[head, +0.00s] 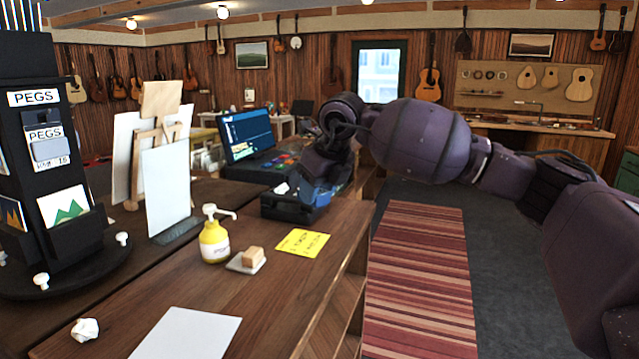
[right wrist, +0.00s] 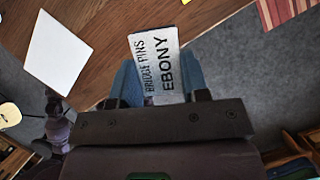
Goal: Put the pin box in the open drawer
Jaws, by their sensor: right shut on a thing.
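My right gripper (head: 312,192) reaches over the counter from the right, its blue fingers pointing down at a dark open drawer (head: 276,208) in the head view. In the right wrist view the right gripper (right wrist: 160,85) is shut on the pin box (right wrist: 157,62), a small grey-white box lettered "BRIDGE PINS EBONY". The box sticks out beyond the fingertips. The hand hides part of the drawer in the head view, and I cannot tell how high the box is above it. My left gripper is not in view.
A laptop-like screen (head: 247,135) stands behind the drawer. A yellow note (head: 302,242), a yellow pump bottle (head: 214,240), a small wooden block (head: 253,256) and a white sheet (head: 187,334) are on the counter (head: 262,309). A striped rug (head: 420,270) lies right of it.

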